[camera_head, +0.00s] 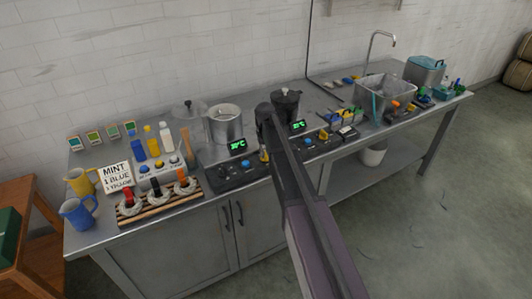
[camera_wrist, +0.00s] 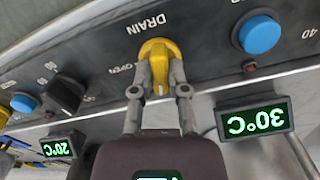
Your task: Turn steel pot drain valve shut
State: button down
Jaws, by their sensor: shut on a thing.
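The yellow drain valve knob (camera_wrist: 158,52) sits on the dark control panel, under upside-down DRAIN lettering, with the word OPEN to its left in the wrist view. My gripper (camera_wrist: 160,78) is shut on this knob, one finger on each side. The knob's grip runs roughly up and down in that picture. In the head view a bit of yellow knob (camera_head: 264,156) shows beside my gripper (camera_head: 263,148), mostly hidden by my arm. The steel pot (camera_head: 225,125) stands behind the panel to the left, its lid (camera_head: 189,108) apart from it. A dark pot (camera_head: 286,105) stands right.
A blue button (camera_wrist: 262,36) and a green 30°C display (camera_wrist: 254,120) are right of the knob in the wrist view. A black knob (camera_wrist: 66,96) is left. Yarn skeins (camera_head: 131,206) lie on a wooden rack. A sink basin (camera_head: 384,92) is far right.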

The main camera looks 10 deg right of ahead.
jog(key=shift+n, duration=1.6)
jog(key=c, duration=0.6)
grip_release()
jog(key=shift+c, duration=0.2)
jog(key=s+r+m+p, duration=0.3)
jog(key=s, duration=2.6)
jog(key=shift+s+d+r+m, duration=0.2)
jog(key=shift+s+d+m, duration=0.05)
jog(key=shift+m, duration=0.05)
